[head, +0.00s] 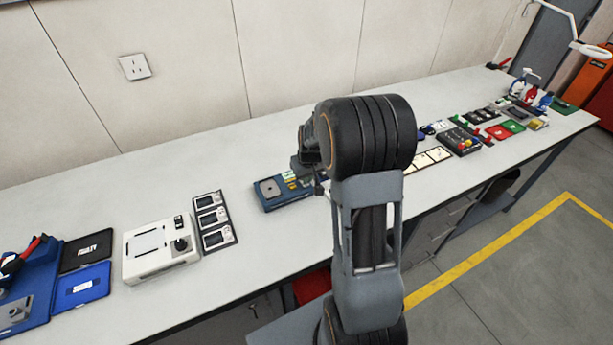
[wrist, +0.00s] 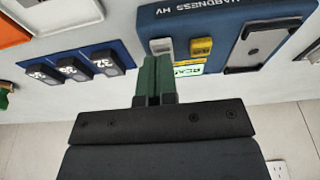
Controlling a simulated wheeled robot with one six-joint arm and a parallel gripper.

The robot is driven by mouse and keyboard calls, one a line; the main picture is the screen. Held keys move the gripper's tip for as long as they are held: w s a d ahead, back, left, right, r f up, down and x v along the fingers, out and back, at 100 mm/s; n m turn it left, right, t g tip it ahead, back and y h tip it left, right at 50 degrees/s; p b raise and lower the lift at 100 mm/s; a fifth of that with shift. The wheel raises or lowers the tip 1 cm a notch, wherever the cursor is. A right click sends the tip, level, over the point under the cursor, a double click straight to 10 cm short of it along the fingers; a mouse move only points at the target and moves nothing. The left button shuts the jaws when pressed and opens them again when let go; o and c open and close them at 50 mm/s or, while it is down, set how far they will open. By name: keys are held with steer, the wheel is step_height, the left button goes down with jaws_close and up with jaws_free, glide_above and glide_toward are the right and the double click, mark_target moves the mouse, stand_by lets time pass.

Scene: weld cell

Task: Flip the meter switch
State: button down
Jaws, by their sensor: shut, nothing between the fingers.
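The blue meter (wrist: 225,22), marked HARDNESS HV, fills the upper right of the wrist view. It also stands in the middle of the bench in the head view (head: 262,201), partly behind my arm. A light grey switch-like block (wrist: 161,45) and a yellow one (wrist: 201,46) sit side by side on it, near a lit green label or display (wrist: 189,68). My gripper (wrist: 157,60) has its green fingers together and empty, with the tips close to the grey block. I cannot tell whether they touch it. In the head view my arm mostly hides the gripper.
A blue plate (wrist: 120,50) with black numbered blocks (wrist: 73,68) lies to the left in the wrist view. A white instrument (head: 140,265) and a dark panel (head: 227,240) are on the bench left of the meter. Bare bench (head: 130,185) lies behind them.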

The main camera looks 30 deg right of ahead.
steer(key=shift+f, duration=0.3)
steer(key=shift+s+f+b, duration=0.1)
steer(key=shift+f+b, duration=0.15)
steer(key=shift+b, duration=0.35)
steer(key=f+t+b, duration=0.1)
steer(key=b, duration=0.2)
steer(key=shift+s+f+b, duration=0.15)
steer(key=shift+s+b, duration=0.05)
steer(key=shift+b, duration=0.1)
steer(key=t+b, duration=0.1)
steer(key=b, duration=0.2)
steer(key=shift+s, duration=0.2)
steer(key=shift+s+b, duration=0.1)
steer(key=shift+b, duration=0.25)
steer(key=shift+s, duration=0.15)
